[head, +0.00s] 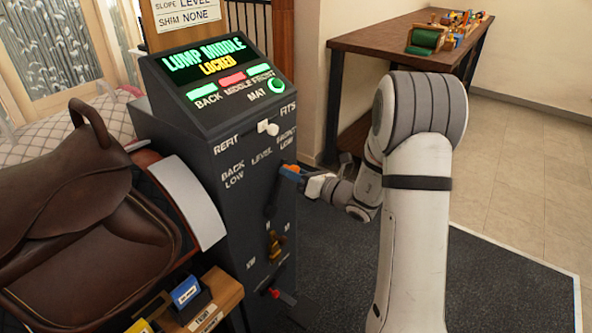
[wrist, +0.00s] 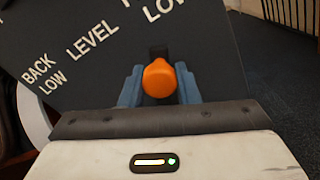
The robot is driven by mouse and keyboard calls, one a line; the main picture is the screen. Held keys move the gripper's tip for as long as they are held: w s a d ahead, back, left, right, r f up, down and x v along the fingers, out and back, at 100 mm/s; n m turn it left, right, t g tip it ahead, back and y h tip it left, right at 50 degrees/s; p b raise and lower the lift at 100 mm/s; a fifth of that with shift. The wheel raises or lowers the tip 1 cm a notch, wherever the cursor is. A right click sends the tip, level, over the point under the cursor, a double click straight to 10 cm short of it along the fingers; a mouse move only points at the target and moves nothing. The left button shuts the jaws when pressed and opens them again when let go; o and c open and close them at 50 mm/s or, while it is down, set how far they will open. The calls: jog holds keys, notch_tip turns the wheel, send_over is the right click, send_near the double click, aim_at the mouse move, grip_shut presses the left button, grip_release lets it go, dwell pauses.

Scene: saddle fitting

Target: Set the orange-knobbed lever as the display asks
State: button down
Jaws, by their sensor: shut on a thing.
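The grey console (head: 185,145) has a screen (head: 205,60) reading "LUMP MIDDLE" and "LOCKED". The back and front bars are green; the middle bar is red. The orange knob (head: 290,170) of the lever is on the console's side, below the labels BACK LOW, LEVEL and FRONT LOW. It sits to the right, under FRONT LOW. My gripper (head: 299,174) is shut on the orange knob. In the wrist view the knob (wrist: 158,79) sits between the two fingers (wrist: 160,88), with LEVEL to its left. The fingers partly hide the lever's shaft.
A sign (head: 185,12) above reads SLOPE LEVEL, SHIM NONE. A white knob (head: 267,128) stands between REFIT and FITS. A brass knob (head: 274,246) and a red-handled lever (head: 281,296) are lower down. A brown saddle (head: 75,210) is at left; open floor lies right.

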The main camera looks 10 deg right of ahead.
jog(key=shift+d+f, duration=0.15)
jog(key=shift+d, duration=0.05)
jog(key=c, duration=1.3)
grip_release()
jog(key=shift+d, duration=0.1)
jog(key=shift+o, duration=1)
jog(key=p+v, duration=0.1)
jog(key=v, duration=0.6)
jog(key=shift+s, duration=0.35)
jog(key=shift+d, duration=0.1)
